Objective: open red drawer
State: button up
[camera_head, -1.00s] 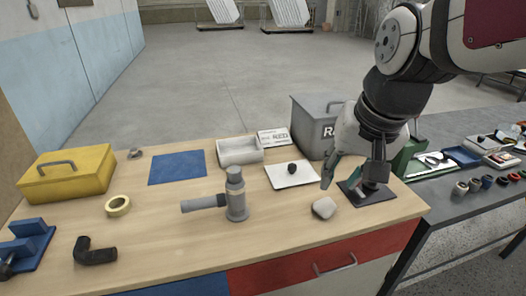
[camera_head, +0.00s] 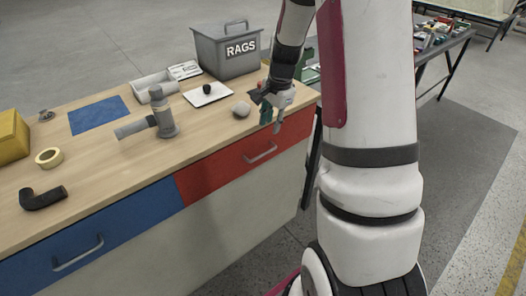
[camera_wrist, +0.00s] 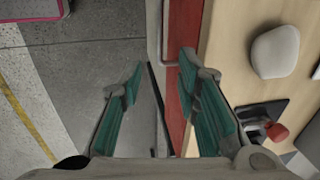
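The red drawer (camera_head: 220,165) is in the front of the workbench, right of the blue drawer, and looks closed. Its metal handle (camera_head: 262,153) is a horizontal bar on the red front. My gripper (camera_head: 272,112) is near the bench's front edge, above and right of the handle. In the wrist view my gripper (camera_wrist: 158,75) is open and empty, with its green-padded fingers spread. The red drawer front (camera_wrist: 184,50) and part of the handle (camera_wrist: 155,35) show between and beyond the fingers; the handle looks apart from them.
A blue drawer (camera_head: 110,232) is to the left. The floor in front of the bench is clear.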

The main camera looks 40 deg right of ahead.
send_over(266, 149)
jog(key=s+a, duration=0.3)
jog(key=s, duration=0.1)
notch_tip(266, 149, down, 13)
jog(key=shift+s+a, duration=0.1)
grip_shut()
